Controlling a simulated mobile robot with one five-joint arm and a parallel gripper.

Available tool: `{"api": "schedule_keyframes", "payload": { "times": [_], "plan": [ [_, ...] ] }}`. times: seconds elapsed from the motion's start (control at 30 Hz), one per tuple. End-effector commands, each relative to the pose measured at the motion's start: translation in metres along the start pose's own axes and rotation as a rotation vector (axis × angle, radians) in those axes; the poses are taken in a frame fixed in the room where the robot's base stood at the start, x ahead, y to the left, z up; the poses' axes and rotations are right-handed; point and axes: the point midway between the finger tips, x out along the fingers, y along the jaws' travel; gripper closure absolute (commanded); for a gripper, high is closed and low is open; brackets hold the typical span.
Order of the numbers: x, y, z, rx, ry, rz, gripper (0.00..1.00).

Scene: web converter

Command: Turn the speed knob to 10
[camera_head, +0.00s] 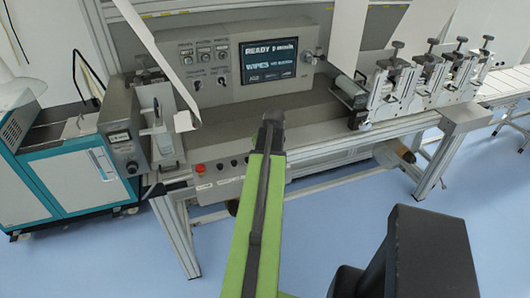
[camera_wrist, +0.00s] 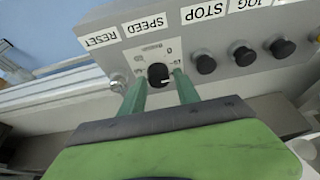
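The speed knob (camera_wrist: 158,75) is a round black knob with a light mark near its lower right edge. It sits on a white scale plate under the label SPEED (camera_wrist: 145,25), which appears upside down in the wrist view. The scale figures are too small to read surely. My gripper (camera_wrist: 159,78) has its two green fingers on either side of the knob, apart from each other. A narrow gap seems to show beside the knob; contact is not clear. In the head view my green arm reaches to the machine's front panel and hides the knob.
In the wrist view, black buttons (camera_wrist: 205,64) stand right of the knob, under the STOP label (camera_wrist: 203,11). RESET (camera_wrist: 101,40) is left. In the head view, a red button (camera_head: 200,169) is left of my arm, and the display (camera_head: 269,60) stands behind.

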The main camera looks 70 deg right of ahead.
Motion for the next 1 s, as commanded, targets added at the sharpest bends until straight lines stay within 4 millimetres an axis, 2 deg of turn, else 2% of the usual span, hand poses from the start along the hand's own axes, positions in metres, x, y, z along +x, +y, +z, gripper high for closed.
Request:
{"api": "schedule_keyframes", "payload": {
  "times": [0.07,0.37,0.53,0.67,1.0],
  "plan": [
    [0.0,0.0,0.0,0.0,0.0,0.001,0.5],
    [-0.001,0.001,0.0,0.0,0.0,0.002,0.5],
    [-0.013,0.001,-0.001,0.0,0.001,0.002,0.5],
    [-0.036,0.0,-0.002,0.0,0.0,0.002,0.5],
    [-0.118,0.0,-0.003,0.001,0.0,0.002,0.5]
  ]
}}
